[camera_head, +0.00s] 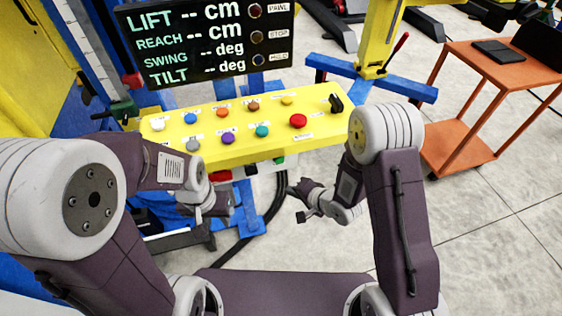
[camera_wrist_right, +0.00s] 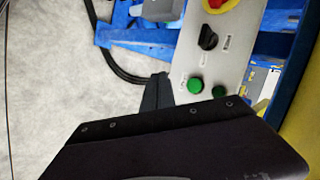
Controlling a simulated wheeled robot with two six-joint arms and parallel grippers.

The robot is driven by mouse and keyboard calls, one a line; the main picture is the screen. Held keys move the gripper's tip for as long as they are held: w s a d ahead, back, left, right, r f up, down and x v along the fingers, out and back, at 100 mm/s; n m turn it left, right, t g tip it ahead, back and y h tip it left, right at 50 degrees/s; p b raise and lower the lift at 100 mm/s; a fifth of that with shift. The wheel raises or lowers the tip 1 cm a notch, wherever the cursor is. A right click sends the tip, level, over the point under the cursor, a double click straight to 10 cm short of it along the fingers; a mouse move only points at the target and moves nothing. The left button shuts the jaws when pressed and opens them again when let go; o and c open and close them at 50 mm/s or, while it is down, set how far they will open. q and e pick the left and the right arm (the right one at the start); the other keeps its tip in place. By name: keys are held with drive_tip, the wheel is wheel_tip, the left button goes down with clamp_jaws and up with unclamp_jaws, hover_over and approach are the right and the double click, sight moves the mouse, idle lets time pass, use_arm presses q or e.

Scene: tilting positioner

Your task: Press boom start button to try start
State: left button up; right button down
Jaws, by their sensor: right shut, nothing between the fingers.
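A grey control box (camera_wrist_right: 222,60) shows in the right wrist view, with two green buttons on its face, one (camera_wrist_right: 195,85) nearer the gripper and one (camera_wrist_right: 219,91) beside it. Their labels are too small to read, so I cannot tell which is the boom start button. My right gripper (camera_wrist_right: 160,78) is shut and empty, its tip beside the box's edge, left of the green buttons; contact cannot be told. In the head view my right gripper (camera_head: 291,189) is below the yellow panel. My left gripper (camera_head: 189,209) is at lower left, its fingers unclear.
The box also has a black rotary switch (camera_wrist_right: 207,38) and a red emergency stop (camera_wrist_right: 216,3). A yellow panel (camera_head: 335,125) with several coloured buttons stands above my grippers, under a black display (camera_head: 205,42). An orange cart (camera_head: 500,80) stands at right. Black cables (camera_wrist_right: 112,62) hang near the box.

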sight(280, 161)
drive_tip(key=w+a+p, duration=0.1)
drive_tip(key=w+a, duration=0.1)
drive_tip(key=w, duration=0.6)
drive_tip(key=shift+w+a, duration=0.25)
drive_tip(key=shift+a, duration=0.1)
idle(0.4)
idle(1.5)
drive_tip(key=shift+w+a+p, duration=0.1)
drive_tip(key=shift+w+p, duration=0.3)
